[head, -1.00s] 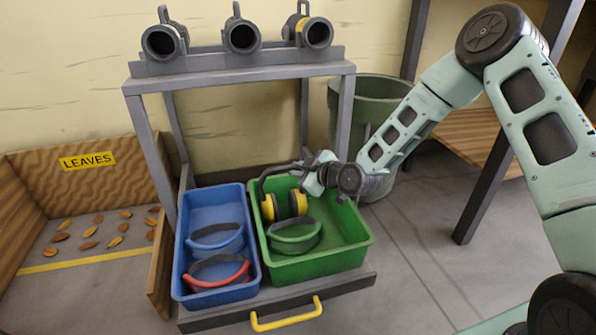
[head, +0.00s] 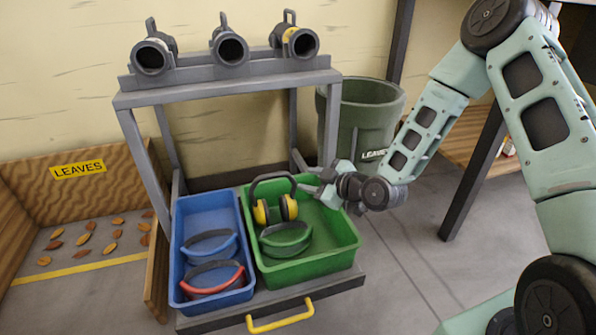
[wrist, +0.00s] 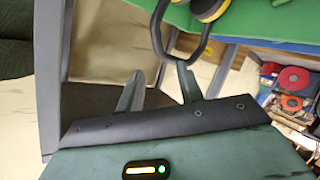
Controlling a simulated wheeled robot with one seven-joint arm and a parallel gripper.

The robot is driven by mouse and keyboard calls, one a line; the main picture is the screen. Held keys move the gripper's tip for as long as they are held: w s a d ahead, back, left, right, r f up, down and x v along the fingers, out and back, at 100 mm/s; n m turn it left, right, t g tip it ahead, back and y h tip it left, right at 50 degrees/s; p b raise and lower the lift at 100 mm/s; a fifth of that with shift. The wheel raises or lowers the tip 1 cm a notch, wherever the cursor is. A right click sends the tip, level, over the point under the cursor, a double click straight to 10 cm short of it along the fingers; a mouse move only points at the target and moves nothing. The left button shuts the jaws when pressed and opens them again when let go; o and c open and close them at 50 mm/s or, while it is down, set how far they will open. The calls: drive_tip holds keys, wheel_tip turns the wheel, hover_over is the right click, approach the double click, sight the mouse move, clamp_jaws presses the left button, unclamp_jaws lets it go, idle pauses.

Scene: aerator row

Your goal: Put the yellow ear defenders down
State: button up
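The yellow ear defenders (head: 274,208) stand in the green tray (head: 347,225), cups down and dark headband arched up, behind a green-banded item. My gripper (head: 306,182) is just right of the headband, at the tray's back right edge. In the wrist view my gripper (wrist: 159,68) has its two fingers spread with nothing between them. The headband (wrist: 157,32) and a yellow cup (wrist: 208,9) show past the fingertips. The headband's end lies very near the right fingertip; I cannot tell whether they touch.
A blue tray (head: 178,245) with blue-banded and red-banded items sits left of the green tray, on a drawer with a yellow handle (head: 281,316). A grey frame (head: 225,88) holding three dark tubes rises behind. A green bin (head: 362,115) stands behind my gripper.

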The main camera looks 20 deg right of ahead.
drive_tip(key=s+a+r+g+h, duration=0.1)
drive_tip(key=s+a+r+g, duration=0.25)
drive_tip(key=s, duration=0.25)
drive_tip(key=s+a+r+g+h, duration=0.1)
drive_tip(key=s+a+r+g, duration=0.15)
drive_tip(key=s+a, duration=0.3)
drive_tip(key=s+r+m+g+h, duration=0.2)
drive_tip(key=s+r+g, duration=0.1)
drive_tip(key=s, duration=0.8)
drive_tip(key=s+r+m+g+h, duration=0.2)
drive_tip(key=s+r, duration=0.3)
drive_tip(key=s, duration=0.7)
drive_tip(key=shift+s+r+g, duration=0.15)
drive_tip(key=shift+r+g, duration=0.15)
drive_tip(key=shift+g, duration=0.4)
